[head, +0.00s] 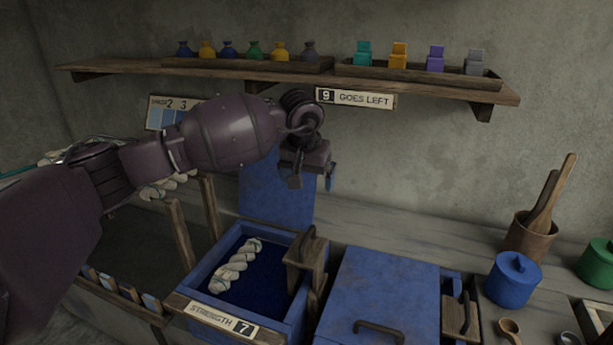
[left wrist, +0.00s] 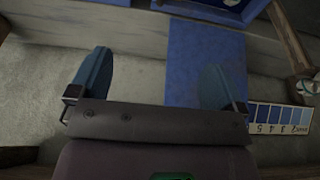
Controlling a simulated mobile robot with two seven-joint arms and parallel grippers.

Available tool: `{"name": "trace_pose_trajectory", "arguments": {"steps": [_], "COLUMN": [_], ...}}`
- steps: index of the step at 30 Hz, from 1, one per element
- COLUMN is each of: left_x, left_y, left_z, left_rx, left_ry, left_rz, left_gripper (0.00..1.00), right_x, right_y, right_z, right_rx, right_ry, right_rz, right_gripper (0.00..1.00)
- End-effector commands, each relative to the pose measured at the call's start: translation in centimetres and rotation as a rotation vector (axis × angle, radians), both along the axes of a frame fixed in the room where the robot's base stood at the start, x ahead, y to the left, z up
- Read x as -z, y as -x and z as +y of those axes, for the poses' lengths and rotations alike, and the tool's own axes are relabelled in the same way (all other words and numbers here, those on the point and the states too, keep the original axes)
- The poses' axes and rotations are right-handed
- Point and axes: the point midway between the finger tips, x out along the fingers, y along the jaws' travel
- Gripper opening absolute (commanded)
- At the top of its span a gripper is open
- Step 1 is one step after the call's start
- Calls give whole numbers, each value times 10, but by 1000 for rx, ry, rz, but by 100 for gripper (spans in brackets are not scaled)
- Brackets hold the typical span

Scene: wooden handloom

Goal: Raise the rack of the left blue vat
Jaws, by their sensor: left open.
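The left blue vat (head: 203,272) stands open, with its blue lid (head: 272,195) upright behind it. It holds dark blue liquid (head: 262,277), and a pale twisted skein (head: 236,265) lies in it. At its right side is a wooden piece with a dark handle (head: 306,252), apparently the rack's; the rest of the rack cannot be made out. My left gripper (head: 312,180) is open and empty, above and behind the vat, apart from the handle. In the left wrist view its blue fingers (left wrist: 155,82) are spread wide, with a blue panel beyond them. My right gripper is not in view.
A second blue vat with a shut lid (head: 380,290) stands close on the right. A wall shelf (head: 290,76) with bottles and colored blocks runs above my left arm. A blue pot (head: 512,280) and wooden cup (head: 530,236) stand further right. A "STRENGTH 7" sign (head: 220,320) fronts the vat.

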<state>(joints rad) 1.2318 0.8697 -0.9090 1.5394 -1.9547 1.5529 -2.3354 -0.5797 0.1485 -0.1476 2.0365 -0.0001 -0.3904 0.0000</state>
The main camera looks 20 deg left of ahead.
Motion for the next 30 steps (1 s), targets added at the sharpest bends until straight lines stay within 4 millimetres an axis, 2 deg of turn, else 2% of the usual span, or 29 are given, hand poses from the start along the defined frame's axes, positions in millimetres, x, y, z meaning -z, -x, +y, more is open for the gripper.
{"name": "trace_pose_trajectory", "arguments": {"steps": [11, 24, 30], "left_x": [37, 86, 109], "left_y": [0, 0, 0], "left_z": [0, -1, -1], "left_rx": [1, 0, 0], "left_ry": [4, 4, 4], "left_rz": [4, 4, 4], "left_gripper": [96, 96, 96], "right_x": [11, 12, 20], "right_y": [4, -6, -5], "right_z": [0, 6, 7], "right_rx": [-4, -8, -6], "right_ry": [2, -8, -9], "right_rz": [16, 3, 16], "right_gripper": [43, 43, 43]}}
